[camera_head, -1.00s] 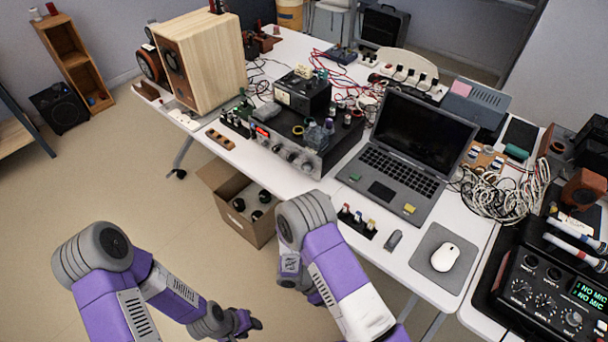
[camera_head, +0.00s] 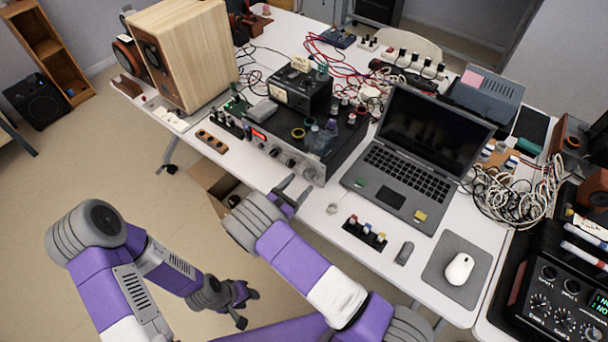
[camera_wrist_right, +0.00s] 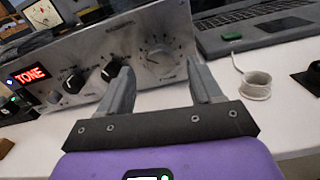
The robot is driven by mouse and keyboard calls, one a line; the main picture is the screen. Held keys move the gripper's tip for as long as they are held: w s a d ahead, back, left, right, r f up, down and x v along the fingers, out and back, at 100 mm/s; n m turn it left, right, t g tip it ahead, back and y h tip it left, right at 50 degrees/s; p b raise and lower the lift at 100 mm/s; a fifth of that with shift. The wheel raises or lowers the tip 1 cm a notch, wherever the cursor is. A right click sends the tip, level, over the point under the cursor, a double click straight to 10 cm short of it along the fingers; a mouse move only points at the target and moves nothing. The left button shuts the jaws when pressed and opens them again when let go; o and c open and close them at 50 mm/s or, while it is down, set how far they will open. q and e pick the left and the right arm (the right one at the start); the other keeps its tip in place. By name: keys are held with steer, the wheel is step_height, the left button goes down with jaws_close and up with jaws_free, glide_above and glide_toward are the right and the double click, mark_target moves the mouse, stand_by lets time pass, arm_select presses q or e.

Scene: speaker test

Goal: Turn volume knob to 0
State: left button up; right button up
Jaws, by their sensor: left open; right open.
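A silver-fronted audio unit (camera_head: 285,153) stands on the white table. In the right wrist view its front panel (camera_wrist_right: 90,50) has a red "TONE" display (camera_wrist_right: 30,74), two black knobs (camera_wrist_right: 110,68) and a larger round silver knob (camera_wrist_right: 158,58) at the right. The small labels are blurred, so I cannot tell which knob is volume. My right gripper (camera_head: 290,192) is open and empty at the table edge in front of the panel; its fingers (camera_wrist_right: 160,84) point toward the silver knob, apparently apart from it. My left gripper (camera_head: 246,308) is open and empty, low over the floor.
A laptop (camera_head: 415,160) sits right of the unit, with a small white coil (camera_wrist_right: 256,85) near its corner. A block of coloured knobs (camera_head: 365,234), a mouse (camera_head: 459,268) and a mixer (camera_head: 555,305) are further right. A wooden speaker (camera_head: 185,55) stands left. An open box (camera_head: 205,182) is below.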

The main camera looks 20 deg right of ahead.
mark_target(307, 177)
steer(key=shift+x, duration=2.05)
steer(key=c, duration=1.1)
steer(key=shift+o, duration=0.2)
